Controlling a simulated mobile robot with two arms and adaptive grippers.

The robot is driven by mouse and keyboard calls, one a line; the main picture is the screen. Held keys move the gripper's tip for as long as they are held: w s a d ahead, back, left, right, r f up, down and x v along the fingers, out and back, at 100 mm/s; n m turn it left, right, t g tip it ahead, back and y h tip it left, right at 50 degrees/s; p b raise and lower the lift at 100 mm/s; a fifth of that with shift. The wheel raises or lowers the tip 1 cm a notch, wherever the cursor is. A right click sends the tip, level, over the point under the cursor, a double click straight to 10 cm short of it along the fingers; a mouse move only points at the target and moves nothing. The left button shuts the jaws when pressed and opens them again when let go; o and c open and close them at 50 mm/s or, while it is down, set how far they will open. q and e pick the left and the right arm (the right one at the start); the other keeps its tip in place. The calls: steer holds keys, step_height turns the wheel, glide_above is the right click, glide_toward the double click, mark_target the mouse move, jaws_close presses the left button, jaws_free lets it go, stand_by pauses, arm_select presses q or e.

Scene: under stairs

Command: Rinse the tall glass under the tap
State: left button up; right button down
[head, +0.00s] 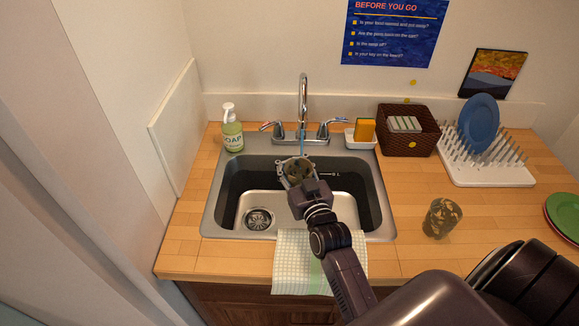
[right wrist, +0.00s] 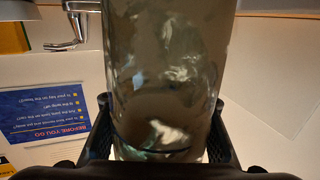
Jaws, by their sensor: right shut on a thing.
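My right gripper (head: 297,182) is shut on a glass (head: 298,168), holding it over the sink (head: 209,205) just below the tap (head: 303,92). A thin bluish stream of water (head: 303,142) comes down from the spout towards the glass mouth. The glass looks smoky, with brownish patches. In the right wrist view the glass (right wrist: 165,75) fills the middle between the fingers (right wrist: 160,140) and looks tall, with pale smears or reflections on its wall. The tap also shows there (right wrist: 70,25), upside down. My left gripper is not in view.
A second brown-spotted glass (head: 442,217) stands on the counter right of the sink. A soap bottle (head: 232,130), sponge (head: 365,130), wicker basket (head: 408,143) and dish rack (head: 490,175) with a blue plate line the back. A checked towel (head: 292,262) hangs over the front edge.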

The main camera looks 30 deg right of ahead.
arm_select(q)
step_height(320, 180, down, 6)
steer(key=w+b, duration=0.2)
steer(key=b, duration=0.4)
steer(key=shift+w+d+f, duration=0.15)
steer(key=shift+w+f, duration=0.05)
arm_select(e)
steer(key=w+d+f, duration=0.2)
steer(key=w+d, duration=0.4)
steer(key=w, duration=0.2)
steer(key=shift+w+d, duration=0.35)
steer(key=shift+d, duration=0.05)
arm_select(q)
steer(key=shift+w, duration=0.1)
arm_select(e)
steer(key=shift+d, duration=0.1)
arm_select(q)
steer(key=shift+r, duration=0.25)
arm_select(e)
steer(key=shift+s+d, duration=0.4)
arm_select(q)
steer(key=shift+p, duration=0.3)
arm_select(e)
steer(key=shift+w+a, duration=0.15)
steer(key=shift+w, duration=0.05)
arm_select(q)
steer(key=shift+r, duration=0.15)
arm_select(e)
steer(key=shift+w+a, duration=0.25)
steer(key=shift+a, duration=0.1)
